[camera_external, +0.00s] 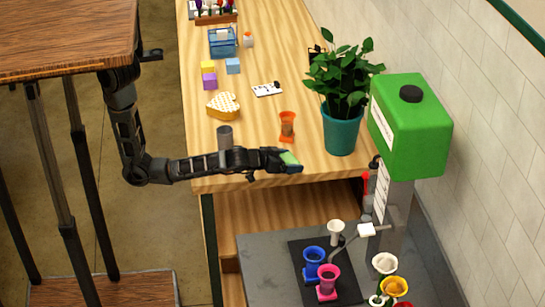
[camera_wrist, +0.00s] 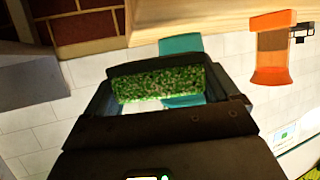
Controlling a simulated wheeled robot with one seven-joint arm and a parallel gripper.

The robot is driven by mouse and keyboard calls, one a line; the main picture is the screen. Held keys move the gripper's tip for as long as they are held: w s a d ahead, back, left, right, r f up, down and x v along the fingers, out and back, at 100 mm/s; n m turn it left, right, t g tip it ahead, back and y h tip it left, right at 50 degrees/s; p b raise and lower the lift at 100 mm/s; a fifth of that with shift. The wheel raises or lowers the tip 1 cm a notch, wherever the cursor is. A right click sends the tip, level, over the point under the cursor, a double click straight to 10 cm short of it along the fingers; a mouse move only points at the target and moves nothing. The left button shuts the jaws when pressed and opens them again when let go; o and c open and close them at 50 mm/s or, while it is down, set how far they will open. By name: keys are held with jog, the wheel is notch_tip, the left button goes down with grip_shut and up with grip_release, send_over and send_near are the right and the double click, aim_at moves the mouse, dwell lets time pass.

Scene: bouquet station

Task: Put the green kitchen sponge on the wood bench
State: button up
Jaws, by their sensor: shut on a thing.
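The green kitchen sponge (camera_external: 289,158) is held at the tip of my gripper (camera_external: 284,161), at the near end of the wood bench (camera_external: 230,184). In the wrist view my gripper (camera_wrist: 158,92) is shut on the sponge (camera_wrist: 158,84), whose speckled green side shows between the fingers. The bench's wood (camera_wrist: 190,22) shows along the top of that view. I cannot tell whether the sponge touches the bench top.
An orange vase (camera_external: 287,125) stands just behind my gripper, with a potted plant (camera_external: 341,130) to its right. A grey cylinder (camera_external: 225,138) and a heart-shaped box (camera_external: 223,106) are to the left. A grey counter (camera_external: 262,262) with colored cups lies in front.

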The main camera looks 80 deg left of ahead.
aim_at(290, 152)
jog(key=shift+s+a+r, duration=0.25)
jog(key=shift+a+r, duration=0.2)
jog(key=shift+a, duration=0.15)
jog(key=shift+s+a+r, duration=0.2)
jog(key=shift+a+r, duration=0.2)
jog(key=shift+a, duration=0.2)
jog(key=shift+w+a, duration=0.15)
jog(key=w+m+h, duration=0.1)
jog(key=w+f+h, duration=0.1)
jog(key=w, duration=0.1)
jog(key=shift+w+d+f+m+t, duration=0.1)
jog(key=shift+w+d+m+t, duration=0.1)
jog(key=shift+m+t, duration=0.15)
jog(key=w+h, duration=0.1)
jog(key=w, duration=0.1)
jog(key=w+r+m+h+b, duration=0.1)
jog(key=w, duration=0.1)
jog(key=shift+w+a+m, duration=0.1)
jog(key=shift+w+m, duration=0.05)
jog(key=shift+m, duration=0.1)
jog(key=shift+w+a+r+m, duration=0.1)
jog(key=shift+w+r+m, duration=0.25)
jog(key=shift+w, duration=0.35)
jog(key=shift+a, duration=0.1)
